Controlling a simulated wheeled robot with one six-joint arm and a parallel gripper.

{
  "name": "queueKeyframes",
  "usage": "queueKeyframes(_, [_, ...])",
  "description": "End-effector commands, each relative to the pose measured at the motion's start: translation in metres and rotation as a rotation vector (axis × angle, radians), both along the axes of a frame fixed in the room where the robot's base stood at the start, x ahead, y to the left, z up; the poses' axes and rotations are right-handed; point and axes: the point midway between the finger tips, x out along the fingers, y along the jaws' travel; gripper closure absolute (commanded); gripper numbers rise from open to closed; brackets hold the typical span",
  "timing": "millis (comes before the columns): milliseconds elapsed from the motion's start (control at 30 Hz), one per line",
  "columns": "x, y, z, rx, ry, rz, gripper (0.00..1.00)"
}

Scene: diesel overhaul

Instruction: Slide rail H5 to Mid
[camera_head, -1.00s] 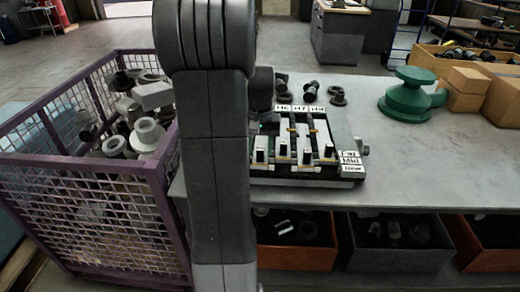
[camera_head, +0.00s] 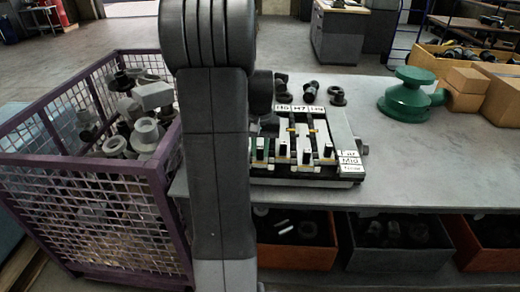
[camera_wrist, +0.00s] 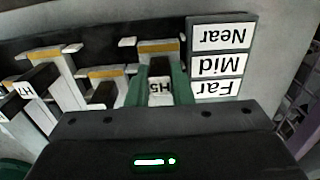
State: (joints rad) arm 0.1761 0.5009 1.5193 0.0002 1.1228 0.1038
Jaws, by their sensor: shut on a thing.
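Rail H5 (camera_wrist: 160,87) shows in the wrist view as a dark handle with a white label, beside the upside-down Near, Mid and Far plates (camera_wrist: 218,65). Its label lies about level with the Mid-Far border in this slanted view. My gripper (camera_wrist: 162,92) is shut on it, with a green finger on each side. A pale piece with an orange band lies just beyond the handle. In the head view the rail fixture (camera_head: 318,170) sits on the bench, with the Far, Mid and Near plates at its right; my arm hides H5 and my gripper there.
Neighbouring rails, including H7 (camera_wrist: 28,90), stand close on the left in the wrist view. In the head view, a purple mesh crate (camera_head: 80,160) of metal parts stands left. A green part (camera_head: 407,98) and cardboard boxes (camera_head: 466,88) are on the bench's right. Bare bench lies between.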

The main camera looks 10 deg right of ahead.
Motion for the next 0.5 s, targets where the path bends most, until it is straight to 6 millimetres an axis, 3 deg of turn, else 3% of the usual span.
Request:
queueKeyframes(200, [0.024, -0.007, 0.002, -0.001, -0.002, 0.0, 1.0])
queueKeyframes(467, [0.026, -0.008, 0.001, -0.001, -0.002, 0.0, 1.0])
queueKeyframes(500, [0.026, -0.008, 0.001, -0.001, -0.002, 0.0, 0.78])
